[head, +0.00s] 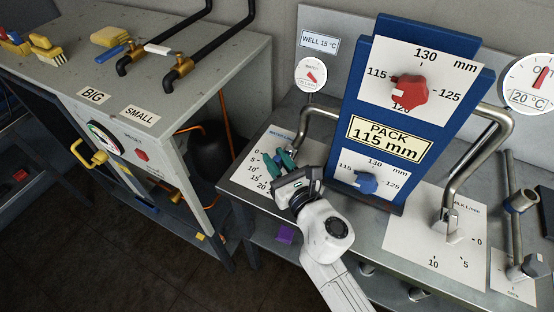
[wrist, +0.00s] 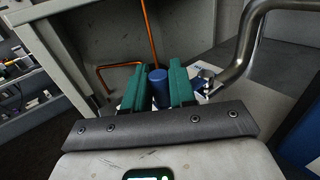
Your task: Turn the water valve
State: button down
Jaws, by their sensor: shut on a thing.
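The water valve's scale plate (head: 252,190) lies on the steel bench at the left of the blue panel, with marks from 0 to 20 and small blue lettering at its top. My gripper (head: 282,160) is over this plate, beside the foot of a bent steel pipe (head: 318,112). In the wrist view, a blue cylindrical handle (wrist: 158,89) stands between the green fingers of my gripper (wrist: 156,80). The gripper is shut on this handle. The lower part of the handle and the valve's body are hidden by the fingers, so its exact setting cannot be read.
The blue panel (head: 352,128) with a red knob (head: 408,90) and a blue knob (head: 366,183) stands close to the right of my gripper. A second bent pipe (head: 497,120) with its own scale is further right. A grey cabinet (head: 200,85) stands left, across a gap.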

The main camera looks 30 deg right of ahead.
jog(key=shift+w+h, duration=0.1)
jog(key=shift+h, duration=0.2)
jog(key=shift+w+a+m+h+b, duration=0.2)
jog(key=shift+m+h+b, duration=0.25)
jog(key=shift+h+b, duration=0.1)
jog(key=shift+w+a+m+h+b, duration=0.15)
jog(key=shift+w+m+h+b, duration=0.05)
jog(key=shift+m+h+b, duration=0.3)
jog(key=m+h, duration=0.1)
jog(key=w+m+g+h, duration=0.1)
jog(key=h, duration=0.1)
jog(key=m+h, duration=0.1)
jog(key=shift+w+a+r+h+b, duration=0.1)
jog(key=shift+w+a+h+b, duration=0.2)
jog(key=shift+w+h+b, duration=0.1)
jog(key=w+m+g+h, duration=0.1)
jog(key=h, duration=0.1)
jog(key=m+g+h, duration=0.1)
jog(key=m+h, duration=0.1)
jog(key=shift+w+g, duration=0.4)
jog(key=shift+w+d+m+g+h, duration=0.1)
jog(key=shift+w+m+g+h, duration=0.25)
jog(key=shift+m+g+h, duration=0.4)
jog(key=shift+w+d+m+g+h, duration=0.1)
jog(key=shift+w+m+g+h, duration=0.2)
jog(key=shift+m+g+h, duration=0.45)
jog(key=c, duration=1.1)
grip_release()
jog(key=shift+o, duration=0.2)
